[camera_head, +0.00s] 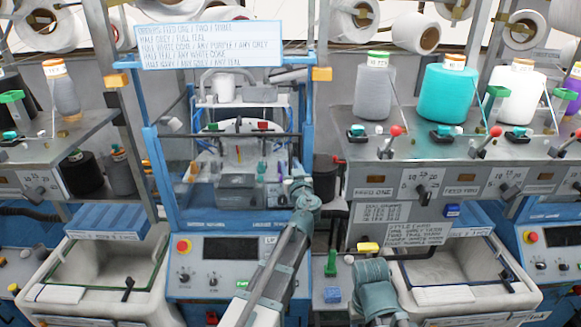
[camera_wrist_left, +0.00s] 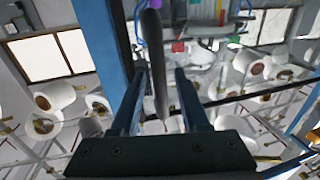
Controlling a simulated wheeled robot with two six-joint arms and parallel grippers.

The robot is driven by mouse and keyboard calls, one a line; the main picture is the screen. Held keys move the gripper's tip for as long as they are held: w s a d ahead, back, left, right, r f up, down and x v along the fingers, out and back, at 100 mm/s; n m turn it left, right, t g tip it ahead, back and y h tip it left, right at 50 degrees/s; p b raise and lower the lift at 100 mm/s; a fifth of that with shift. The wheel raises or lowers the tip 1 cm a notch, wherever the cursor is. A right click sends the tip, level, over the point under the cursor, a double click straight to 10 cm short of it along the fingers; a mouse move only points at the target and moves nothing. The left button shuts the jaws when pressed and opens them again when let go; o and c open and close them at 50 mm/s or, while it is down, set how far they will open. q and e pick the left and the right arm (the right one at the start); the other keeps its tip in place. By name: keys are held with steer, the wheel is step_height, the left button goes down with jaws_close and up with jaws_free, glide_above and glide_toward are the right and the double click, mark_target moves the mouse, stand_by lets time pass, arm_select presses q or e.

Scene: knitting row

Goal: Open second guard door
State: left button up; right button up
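The blue-framed knitting machine (camera_head: 158,172) stands in the middle of the head view, with needles and coloured parts visible inside its frame. I cannot clearly make out a door panel or whether it is open. My left gripper (camera_head: 302,187) is at the lower right of this frame, beside the right post. In the left wrist view, a dark rod-like handle (camera_wrist_left: 153,50) lies between the two fingers of my left gripper (camera_wrist_left: 160,72). The fingers are apart, with a gap beside the handle. My right arm shows at the bottom of the head view; its fingers are not clear.
A text sign (camera_head: 210,45) hangs across the frame's top. Grey, teal (camera_head: 450,95) and white yarn cones stand on the right shelf. A control panel (camera_head: 230,248) sits below the machine, between a left bin (camera_head: 60,290) and a right bin (camera_head: 515,285).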

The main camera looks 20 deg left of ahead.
arm_select(q)
jaws_close()
stand_by(1.2)
